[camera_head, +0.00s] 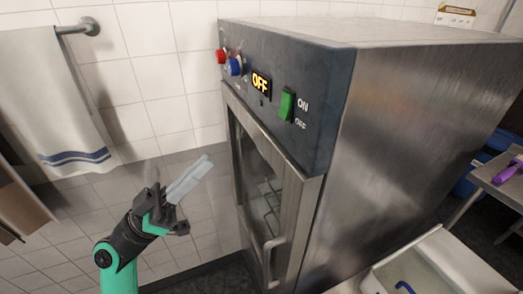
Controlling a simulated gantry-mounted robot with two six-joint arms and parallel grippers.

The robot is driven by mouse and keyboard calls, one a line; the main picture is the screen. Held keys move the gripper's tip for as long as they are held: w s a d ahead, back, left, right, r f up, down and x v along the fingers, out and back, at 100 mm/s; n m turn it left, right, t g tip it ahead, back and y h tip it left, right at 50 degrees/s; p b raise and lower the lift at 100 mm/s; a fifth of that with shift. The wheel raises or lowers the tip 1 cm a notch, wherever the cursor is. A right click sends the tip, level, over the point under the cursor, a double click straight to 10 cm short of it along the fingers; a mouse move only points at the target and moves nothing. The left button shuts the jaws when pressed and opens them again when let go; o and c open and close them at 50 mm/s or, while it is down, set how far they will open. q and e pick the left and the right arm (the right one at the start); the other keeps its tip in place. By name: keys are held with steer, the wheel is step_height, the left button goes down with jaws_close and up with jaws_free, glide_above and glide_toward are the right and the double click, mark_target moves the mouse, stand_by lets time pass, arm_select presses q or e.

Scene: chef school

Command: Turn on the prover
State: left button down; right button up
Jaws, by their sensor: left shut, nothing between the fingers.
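The prover (415,110) is a tall steel cabinet on the right, with a dark blue control panel across the top of its front. The panel has a display (261,84) that reads OFF. To the right of it is a green rocker switch (287,104) beside the labels ON and OFF. A red knob and a blue knob (235,66) sit at the panel's far left. The glass door (262,185) looks closed. My left gripper (199,170) is shut and empty, left of the door and below the panel, apart from both. My right gripper is out of view.
The door handle (272,262) sticks out at lower right of the door. A towel (48,95) hangs from a rail on the left wall. A sink or tray (440,262) is at bottom right. The space between my left gripper and the panel looks clear.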

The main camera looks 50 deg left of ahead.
mark_target(282, 108)
arm_select(q)
steer(key=shift+w+r, duration=0.1)
steer(key=shift+r, duration=0.1)
steer(key=p+x, duration=0.2)
steer(key=x, duration=0.2)
steer(key=f+p+x, duration=0.1)
steer(key=p+x, duration=0.1)
steer(key=x, duration=0.2)
steer(key=w+p+x, duration=0.1)
steer(key=p+x, duration=0.1)
steer(key=x, duration=0.2)
steer(key=shift+w+d+f, duration=0.1)
steer(key=shift+d+f, duration=0.1)
steer(key=shift+f, duration=0.15)
steer(key=shift+w+d+f, duration=0.15)
steer(key=shift+w, duration=0.35)
